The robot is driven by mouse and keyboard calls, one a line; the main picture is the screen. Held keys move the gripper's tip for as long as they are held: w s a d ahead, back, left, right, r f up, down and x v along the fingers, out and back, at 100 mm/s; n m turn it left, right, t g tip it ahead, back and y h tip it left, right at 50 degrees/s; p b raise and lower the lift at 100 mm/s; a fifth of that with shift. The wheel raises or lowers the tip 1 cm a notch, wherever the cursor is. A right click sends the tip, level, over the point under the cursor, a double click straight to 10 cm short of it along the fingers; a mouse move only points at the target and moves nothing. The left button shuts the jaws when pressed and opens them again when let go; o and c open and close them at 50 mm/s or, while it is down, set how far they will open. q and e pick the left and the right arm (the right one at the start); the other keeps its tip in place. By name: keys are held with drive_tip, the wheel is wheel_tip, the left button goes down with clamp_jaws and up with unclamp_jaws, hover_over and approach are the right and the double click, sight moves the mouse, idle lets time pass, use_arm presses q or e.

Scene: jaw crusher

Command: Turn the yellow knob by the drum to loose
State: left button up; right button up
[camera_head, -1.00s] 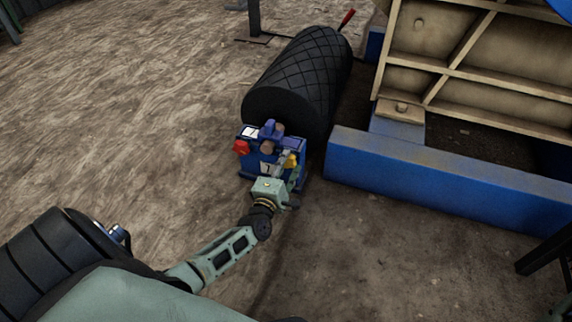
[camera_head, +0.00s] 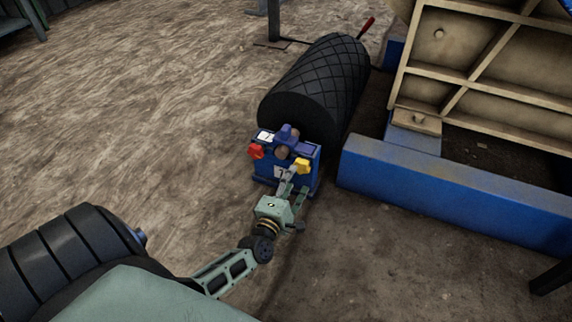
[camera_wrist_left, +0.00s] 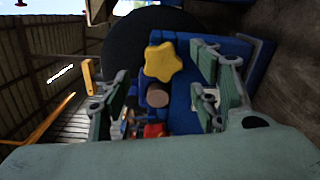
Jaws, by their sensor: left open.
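The yellow knob (camera_head: 302,165) is star-shaped and sits on the right of the blue stand at the near end of the black drum (camera_head: 318,85). In the left wrist view the yellow knob (camera_wrist_left: 164,62) shows whole, ahead of and between the spread fingers. My left gripper (camera_head: 294,182) is open and empty, just in front of the blue stand (camera_head: 265,168) and a little below the knob. In the left wrist view its fingers (camera_wrist_left: 160,85) stand wide apart, and neither visibly touches the knob. My right gripper is not in view.
A red knob (camera_head: 257,152) sits on the stand's left, with a brown round shaft end (camera_head: 281,152) between the knobs. A blue beam (camera_head: 450,190) of the crusher lies close on the right. The floor on the left (camera_head: 150,110) is clear.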

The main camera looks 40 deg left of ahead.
use_arm(q)
drive_tip(key=v, duration=0.6)
drive_tip(key=shift+s, duration=0.2)
drive_tip(key=shift+d, duration=0.15)
drive_tip(key=shift+c, duration=0.2)
